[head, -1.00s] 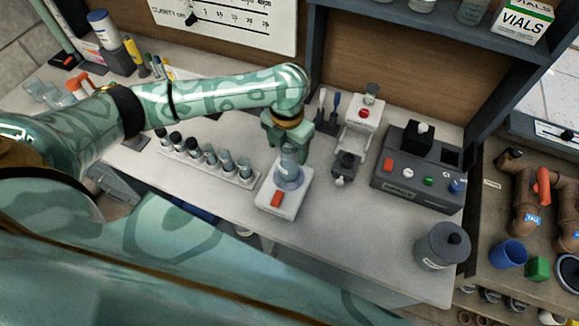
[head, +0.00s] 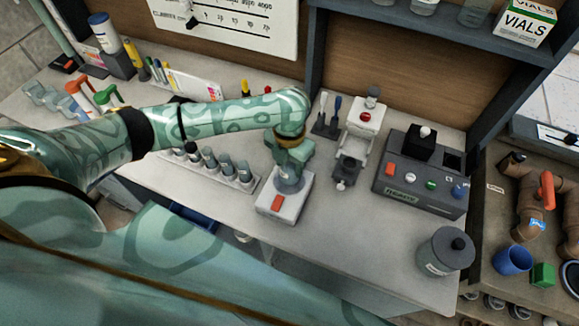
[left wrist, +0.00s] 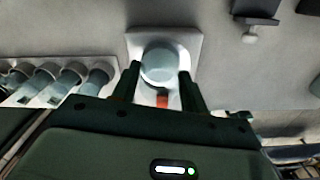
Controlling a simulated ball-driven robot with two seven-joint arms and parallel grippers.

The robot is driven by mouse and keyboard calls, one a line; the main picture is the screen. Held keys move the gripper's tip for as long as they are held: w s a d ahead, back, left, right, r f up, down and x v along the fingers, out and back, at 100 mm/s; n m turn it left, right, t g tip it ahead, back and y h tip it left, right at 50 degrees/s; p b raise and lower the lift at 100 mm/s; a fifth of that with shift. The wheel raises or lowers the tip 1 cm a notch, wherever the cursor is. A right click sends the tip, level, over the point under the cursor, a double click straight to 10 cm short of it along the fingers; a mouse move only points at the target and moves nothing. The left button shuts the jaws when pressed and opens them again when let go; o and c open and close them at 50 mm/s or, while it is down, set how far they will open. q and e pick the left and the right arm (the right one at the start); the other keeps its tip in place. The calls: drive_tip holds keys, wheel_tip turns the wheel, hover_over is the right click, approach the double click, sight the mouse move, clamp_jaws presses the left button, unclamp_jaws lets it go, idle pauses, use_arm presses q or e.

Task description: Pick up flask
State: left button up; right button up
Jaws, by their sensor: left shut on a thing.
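The flask (head: 289,182) is a clear grey-blue vessel on a white square device with a red-orange switch (head: 283,206). My left gripper (head: 289,163) points down over it and covers its upper part in the head view. In the left wrist view the flask (left wrist: 159,63) shows from above as a round shape between the two dark fingers of my left gripper (left wrist: 160,84). The jaws are shut on it. I cannot tell whether the flask's base touches the device. My right gripper is not in view.
A rack of dark-capped vials (head: 226,165) stands just left of the device. A grey control box (head: 420,180) and a lidded grey jar (head: 444,251) stand to the right. A small white apparatus (head: 357,135) is behind. The front middle of the bench is clear.

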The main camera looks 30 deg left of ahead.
use_arm(q)
drive_tip(key=shift+r, duration=0.15)
drive_tip(key=shift+r, duration=0.25)
wheel_tip(320, 180, up, 3)
drive_tip(key=shift+f+p, duration=0.15)
drive_tip(key=shift+p, duration=0.35)
drive_tip(key=s+a+r+p, duration=0.1)
drive_tip(key=s+a+r, duration=0.1)
drive_tip(key=s+r, duration=0.2)
drive_tip(key=s+a+r+p, duration=0.1)
drive_tip(key=s+a+r, duration=0.2)
drive_tip(key=s, duration=0.6)
wheel_tip(320, 180, up, 2)
drive_tip(key=shift+a+r+p, duration=0.25)
drive_tip(key=shift+a+p, duration=0.05)
drive_tip(key=shift+p, duration=0.05)
drive_tip(key=shift+w, duration=0.1)
